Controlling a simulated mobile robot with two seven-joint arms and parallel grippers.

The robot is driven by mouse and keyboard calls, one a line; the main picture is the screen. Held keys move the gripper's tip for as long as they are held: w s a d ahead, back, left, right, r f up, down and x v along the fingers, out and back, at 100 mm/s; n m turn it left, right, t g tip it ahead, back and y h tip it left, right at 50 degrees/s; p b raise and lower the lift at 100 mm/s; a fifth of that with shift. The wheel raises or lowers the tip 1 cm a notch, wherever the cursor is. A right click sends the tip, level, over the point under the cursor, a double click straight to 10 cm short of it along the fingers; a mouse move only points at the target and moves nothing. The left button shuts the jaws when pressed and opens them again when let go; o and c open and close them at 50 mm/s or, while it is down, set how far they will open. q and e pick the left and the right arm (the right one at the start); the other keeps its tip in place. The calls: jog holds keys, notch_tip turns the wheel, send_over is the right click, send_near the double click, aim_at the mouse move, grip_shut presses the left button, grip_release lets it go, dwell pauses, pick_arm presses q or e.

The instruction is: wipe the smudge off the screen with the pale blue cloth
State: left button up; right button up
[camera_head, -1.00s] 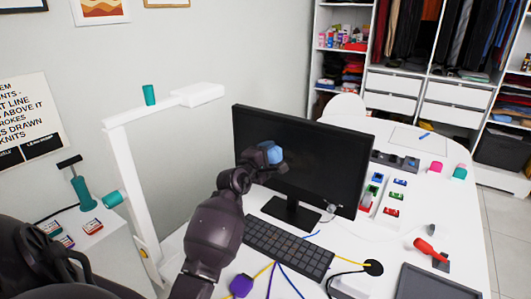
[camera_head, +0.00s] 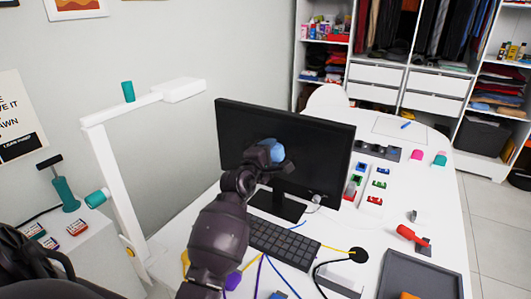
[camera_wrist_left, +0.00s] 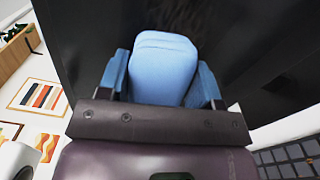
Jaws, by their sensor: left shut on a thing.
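The dark monitor screen (camera_head: 318,150) stands upright on the white desk. My left gripper (camera_head: 268,150) is in front of its middle, shut on the pale blue cloth (camera_head: 276,153). In the left wrist view the folded cloth (camera_wrist_left: 163,72) sits between the two blue fingers of my left gripper (camera_wrist_left: 163,85), with the dark screen (camera_wrist_left: 245,50) behind it. A faint brownish patch, perhaps the smudge (camera_wrist_left: 192,12), shows just beyond the cloth's top edge. I cannot tell whether the cloth touches the screen. My right gripper is not in view.
A black keyboard (camera_head: 283,247) lies below the monitor, with loose cables in front. A white lamp arm (camera_head: 122,190) stands to the left. Small coloured items, a red-handled tool (camera_head: 410,235) and a dark tray (camera_head: 420,278) lie to the right.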

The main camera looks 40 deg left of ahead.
aim_at(307, 158)
pick_arm(q)
jog(key=shift+d, duration=0.2)
jog(key=shift+w+d, duration=0.15)
jog(key=shift+d, duration=1.15)
jog(key=shift+w+d, duration=0.2)
jog(key=shift+d, duration=1.05)
jog(key=shift+w+d, duration=0.15)
jog(key=shift+d, duration=1.15)
jog(key=shift+d+r, duration=0.15)
jog(key=shift+d, duration=1.05)
jog(key=shift+a, duration=0.15)
jog(key=shift+s+a, duration=0.15)
jog(key=shift+a, duration=1.55)
jog(key=shift+s+a, duration=0.2)
jog(key=shift+a, duration=1.55)
jog(key=shift+s+a, duration=0.15)
jog(key=shift+a, duration=1.55)
jog(key=shift+s+a+b, duration=0.15)
jog(key=shift+a+b, duration=0.3)
jog(key=shift+a, duration=1.25)
